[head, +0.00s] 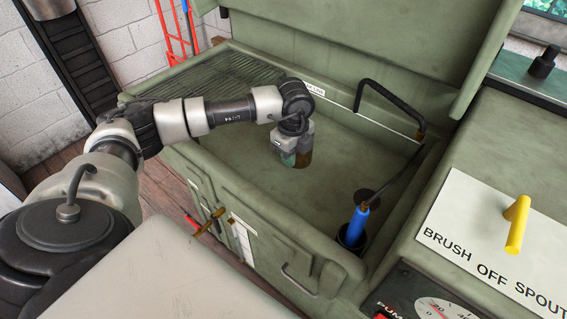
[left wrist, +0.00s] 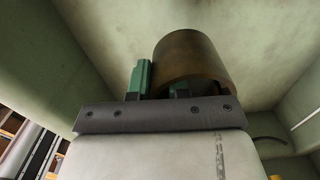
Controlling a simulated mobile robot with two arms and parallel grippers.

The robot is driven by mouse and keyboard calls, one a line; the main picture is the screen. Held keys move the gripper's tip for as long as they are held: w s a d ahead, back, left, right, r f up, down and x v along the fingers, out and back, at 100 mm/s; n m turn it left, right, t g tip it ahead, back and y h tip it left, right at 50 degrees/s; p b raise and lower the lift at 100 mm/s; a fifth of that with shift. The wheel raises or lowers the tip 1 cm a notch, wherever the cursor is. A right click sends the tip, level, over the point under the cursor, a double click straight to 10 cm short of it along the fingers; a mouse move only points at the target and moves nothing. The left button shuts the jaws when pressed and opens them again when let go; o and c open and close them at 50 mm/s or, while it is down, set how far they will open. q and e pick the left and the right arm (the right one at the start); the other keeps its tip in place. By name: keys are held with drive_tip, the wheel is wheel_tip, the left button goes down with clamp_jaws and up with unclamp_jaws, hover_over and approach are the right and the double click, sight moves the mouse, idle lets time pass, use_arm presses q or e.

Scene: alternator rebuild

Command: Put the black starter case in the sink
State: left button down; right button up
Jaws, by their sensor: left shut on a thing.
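The sink is the green parts-washer basin (head: 345,185) under a raised lid in the head view; its pale green floor also shows in the left wrist view (left wrist: 105,30). My left gripper (head: 292,157) is over the basin, pointing down, and is shut on a dark brownish cylinder, which I take to be the starter case (head: 304,159). In the left wrist view the case (left wrist: 190,60) stands out beyond the green finger pads (left wrist: 158,82). One pad is left of its wall; the other is partly hidden at its near end. A gap to the floor is hard to judge. My right gripper is not in view.
A black hooked spout (head: 390,102) rises at the basin's back right. A blue-handled brush (head: 358,225) stands in a holder at the front right corner. A slatted shelf (head: 205,75) lies at the left. A yellow handle (head: 517,224) stands on the right counter. The basin's middle floor is clear.

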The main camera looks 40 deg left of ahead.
sight(282, 173)
use_arm(q)
drive_tip(key=a+f, duration=0.2)
drive_tip(key=a, duration=0.1)
drive_tip(key=shift+w+a, duration=0.15)
drive_tip(key=shift+w, duration=0.05)
drive_tip(key=shift+f, duration=2)
drive_tip(key=c, duration=1.1)
unclamp_jaws()
drive_tip(key=shift+f, duration=0.1)
